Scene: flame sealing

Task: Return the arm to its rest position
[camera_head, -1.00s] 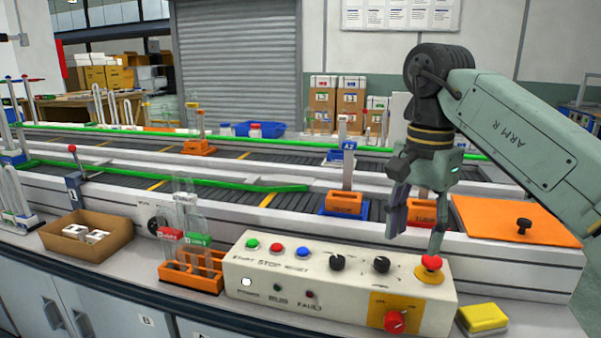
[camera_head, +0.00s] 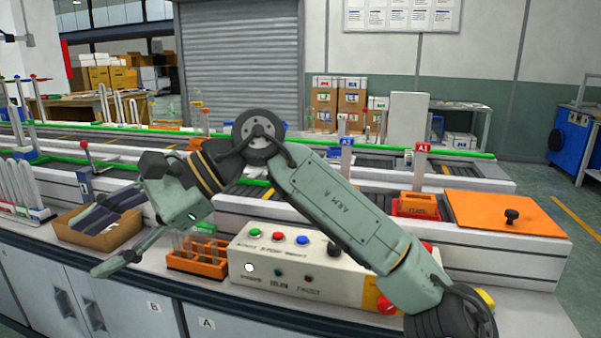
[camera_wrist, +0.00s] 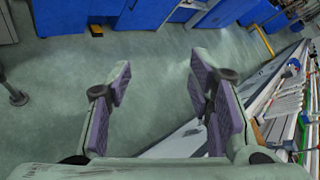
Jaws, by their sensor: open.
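My gripper (camera_head: 94,243) is open and empty. In the head view it is folded out to the left, in front of the cardboard tray and over the counter's front edge. My arm crosses in front of the control panel (camera_head: 265,262) and hides much of its right part.
The cardboard tray (camera_head: 125,232) and an orange rack (camera_head: 205,268) with tubes stand near my gripper. Conveyors (camera_head: 345,185) run behind. An orange plate (camera_head: 500,215) with a black knob lies at right.

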